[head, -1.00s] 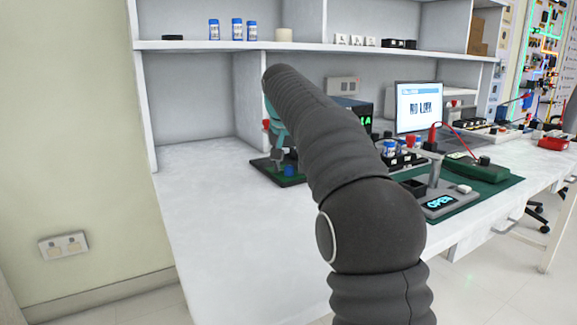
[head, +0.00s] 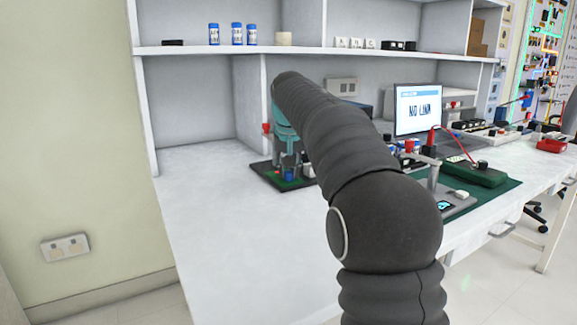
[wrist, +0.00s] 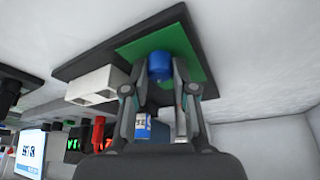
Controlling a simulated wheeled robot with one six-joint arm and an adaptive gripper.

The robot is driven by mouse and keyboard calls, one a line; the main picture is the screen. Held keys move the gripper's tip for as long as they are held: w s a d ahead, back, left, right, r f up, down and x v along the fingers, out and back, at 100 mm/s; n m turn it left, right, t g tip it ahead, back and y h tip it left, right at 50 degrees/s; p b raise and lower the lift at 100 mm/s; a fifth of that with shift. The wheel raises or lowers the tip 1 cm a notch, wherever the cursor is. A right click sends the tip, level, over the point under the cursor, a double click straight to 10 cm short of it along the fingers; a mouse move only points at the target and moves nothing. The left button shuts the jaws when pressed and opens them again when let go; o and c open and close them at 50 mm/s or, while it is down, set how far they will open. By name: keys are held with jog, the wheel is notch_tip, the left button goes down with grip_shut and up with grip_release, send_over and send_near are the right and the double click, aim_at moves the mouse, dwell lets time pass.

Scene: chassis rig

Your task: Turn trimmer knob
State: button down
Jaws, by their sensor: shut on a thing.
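The blue trimmer knob (head: 289,175) stands on a green board (head: 280,181) on a black base at the left part of the bench. In the wrist view the knob (wrist: 160,66) is between the fingertips, with the green board (wrist: 190,42) behind it. My gripper (head: 290,168) points down at the board from above, and in the wrist view my gripper (wrist: 161,82) is shut on the knob. The fingers partly cover the knob's sides, and no pointer mark on it can be made out.
A white block (wrist: 97,86) sits beside the green board. A monitor (head: 418,107) reading "NO LINK" stands behind, right of my arm. A green mat (head: 499,194) holds a grey device and a green box (head: 475,173). The bench front left is clear. A shelf (head: 200,50) runs above.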

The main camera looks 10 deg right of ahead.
jog(key=c, duration=0.9)
grip_release()
jog(key=shift+c, duration=0.2)
jog(key=v, duration=1.2)
jog(key=shift+a, duration=0.15)
